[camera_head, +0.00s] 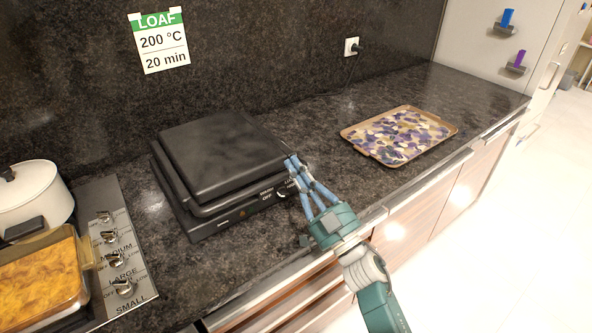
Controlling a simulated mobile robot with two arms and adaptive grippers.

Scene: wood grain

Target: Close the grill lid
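A black grill (207,215) stands on the dark stone counter in the middle of the head view. Its flat lid (220,155) lies down over the base, nearly level. My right gripper (291,163) is at the right front corner of the grill, its blue fingers reaching up to the lid's right edge. The fingertips look close to or touching that edge; I cannot tell which. They partly hide the grill's front right corner and knob labels. How far apart the fingers are is hard to tell. My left gripper does not show.
A patterned tray (400,135) lies on the counter to the right. A white pot (30,198) and a glass dish of yellow food (40,275) stand at the left beside the stove knobs (110,238). A socket (351,46) with a plug is on the back wall.

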